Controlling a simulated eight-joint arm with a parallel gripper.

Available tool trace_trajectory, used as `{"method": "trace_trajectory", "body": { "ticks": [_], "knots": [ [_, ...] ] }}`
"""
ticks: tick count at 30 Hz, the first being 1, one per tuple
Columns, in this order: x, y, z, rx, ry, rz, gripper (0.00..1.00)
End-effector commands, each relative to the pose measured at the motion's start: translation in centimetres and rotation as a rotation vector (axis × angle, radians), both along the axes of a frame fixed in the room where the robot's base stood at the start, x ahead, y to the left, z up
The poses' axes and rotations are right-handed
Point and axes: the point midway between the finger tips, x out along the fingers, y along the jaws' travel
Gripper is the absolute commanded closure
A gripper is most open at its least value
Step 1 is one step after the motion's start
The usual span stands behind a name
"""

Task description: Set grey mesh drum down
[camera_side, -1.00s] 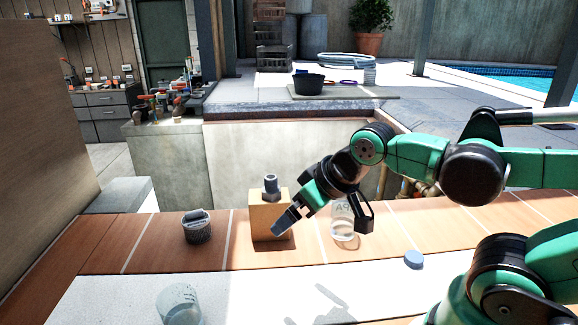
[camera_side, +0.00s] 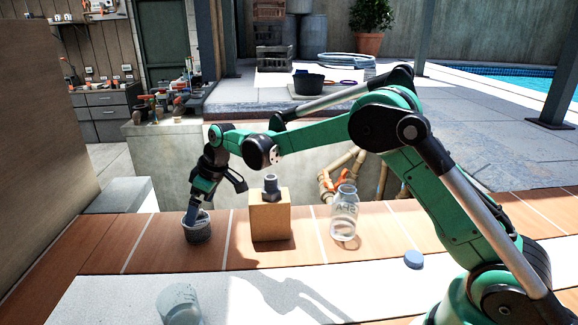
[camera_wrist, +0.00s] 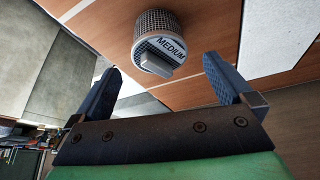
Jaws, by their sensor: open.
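The grey mesh drum (camera_side: 198,231) stands upright on the brown tiled ledge at the left in the side view. In the wrist view, its mesh wall (camera_wrist: 157,22) and its lid (camera_wrist: 160,48), marked "MEDIUM" with a raised grey grip bar, show beyond the fingertips. My gripper (camera_side: 216,199) is open above the drum and tilted. One finger overlaps the drum's top in the side view; the other is off to the right. In the wrist view my gripper (camera_wrist: 159,66) has its two blue fingers wide apart, with nothing between them.
A wooden block (camera_side: 269,218) with a grey bolt-like piece (camera_side: 271,188) on top stands right of the drum. A clear bottle (camera_side: 344,214) is farther right. A blue cap (camera_side: 414,259) and a clear cup (camera_side: 179,303) are nearer the front. A tall panel (camera_side: 45,150) bounds the left.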

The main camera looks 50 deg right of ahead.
Motion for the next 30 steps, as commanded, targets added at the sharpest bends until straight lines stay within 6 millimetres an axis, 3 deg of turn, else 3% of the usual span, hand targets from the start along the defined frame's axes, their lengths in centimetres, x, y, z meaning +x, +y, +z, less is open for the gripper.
{"method": "trace_trajectory", "body": {
  "ticks": [18, 28, 30],
  "knots": [
    [2.1, 1.1, -5.7, 0.000, 0.005, 0.018, 0.00],
    [2.3, 1.2, -6.1, 0.000, 0.005, 0.017, 0.00],
    [2.3, 1.2, -6.1, 0.000, 0.005, 0.017, 0.17]
  ]
}}
